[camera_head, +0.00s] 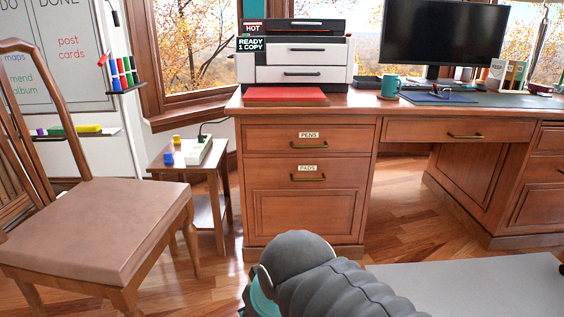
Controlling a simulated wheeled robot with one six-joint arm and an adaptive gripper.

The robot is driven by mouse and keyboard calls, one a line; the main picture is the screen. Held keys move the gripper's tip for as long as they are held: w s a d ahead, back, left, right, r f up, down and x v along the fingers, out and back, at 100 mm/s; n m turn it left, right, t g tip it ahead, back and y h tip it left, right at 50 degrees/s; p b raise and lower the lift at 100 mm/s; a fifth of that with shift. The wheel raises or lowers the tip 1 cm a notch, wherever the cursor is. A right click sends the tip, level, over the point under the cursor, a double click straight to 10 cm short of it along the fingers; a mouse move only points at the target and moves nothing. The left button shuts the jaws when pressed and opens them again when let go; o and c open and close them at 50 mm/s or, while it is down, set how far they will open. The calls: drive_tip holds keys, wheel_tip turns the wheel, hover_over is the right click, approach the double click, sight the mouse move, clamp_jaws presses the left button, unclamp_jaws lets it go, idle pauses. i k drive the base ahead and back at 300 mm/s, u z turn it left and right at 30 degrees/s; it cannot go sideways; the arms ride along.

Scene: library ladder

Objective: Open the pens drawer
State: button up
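The pens drawer (270,140) is the top drawer of the desk's left pedestal. It carries a small label reading PENS and a brass bar handle (309,145). Its front looks flush with the pedestal, so it is shut. The pads drawer (270,175) is directly below it, also shut, with its own label and handle. A part of my grey arm rises at the bottom centre, in front of the pedestal's lower part. My gripper's fingers do not show in this view.
A wooden chair (95,230) stands at the left. A small side table (165,165) with a power strip stands left of the pedestal. A printer (295,60) and a red folder (284,94) sit on the desktop above. Open floor (395,215) lies right of the pedestal.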

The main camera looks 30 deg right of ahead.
sight(307, 139)
drive_tip(key=u, duration=0.35)
drive_tip(key=i, duration=1.1)
drive_tip(key=z, duration=0.8)
